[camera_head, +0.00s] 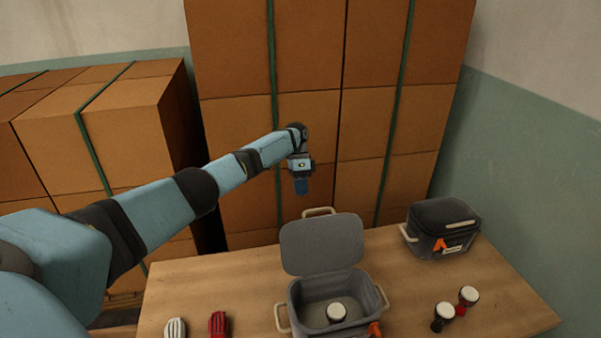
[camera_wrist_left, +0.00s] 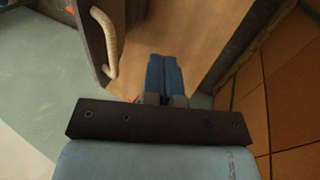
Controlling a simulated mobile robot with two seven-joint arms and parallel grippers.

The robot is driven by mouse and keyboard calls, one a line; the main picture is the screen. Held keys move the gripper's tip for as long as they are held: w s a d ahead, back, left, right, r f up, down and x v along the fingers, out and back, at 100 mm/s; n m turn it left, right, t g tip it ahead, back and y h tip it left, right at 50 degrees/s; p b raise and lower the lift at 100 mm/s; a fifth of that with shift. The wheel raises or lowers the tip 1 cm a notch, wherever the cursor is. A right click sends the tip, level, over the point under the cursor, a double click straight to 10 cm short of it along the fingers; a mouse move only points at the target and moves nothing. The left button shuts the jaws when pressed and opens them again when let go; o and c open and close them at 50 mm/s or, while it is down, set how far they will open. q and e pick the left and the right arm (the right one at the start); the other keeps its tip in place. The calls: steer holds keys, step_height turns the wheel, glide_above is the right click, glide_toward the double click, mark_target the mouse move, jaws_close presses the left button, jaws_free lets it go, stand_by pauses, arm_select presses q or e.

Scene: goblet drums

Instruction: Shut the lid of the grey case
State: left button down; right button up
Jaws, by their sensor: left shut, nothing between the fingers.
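The grey case (camera_head: 293,303) stands on the table with its lid (camera_head: 322,245) open and upright at the back. A small drum with a white top (camera_head: 336,313) sits inside it. A pale handle (camera_head: 318,211) shows at the lid's top edge. My left gripper (camera_head: 301,188) is above and behind the lid, apart from it, shut and empty. In the left wrist view the shut blue fingers (camera_wrist_left: 166,78) point toward the table's edge, and a pale handle (camera_wrist_left: 118,45) on a dark panel shows at upper left. My right gripper is not in view.
A dark closed case (camera_head: 443,230) stands at the table's back right. Two small drums (camera_head: 443,316) (camera_head: 468,298) stand at front right. A white-striped item (camera_head: 175,328) and a red one (camera_head: 218,324) lie at front left. Stacked boxes (camera_head: 305,110) rise behind the table (camera_head: 215,285).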

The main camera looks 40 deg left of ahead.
arm_select(q)
steer(key=s+d, duration=0.1)
steer(key=s+d+f+p, duration=0.1)
steer(key=s+d, duration=0.1)
steer(key=shift+d+f+p, duration=0.25)
steer(key=shift+d+p, duration=0.1)
steer(key=shift+d, duration=0.05)
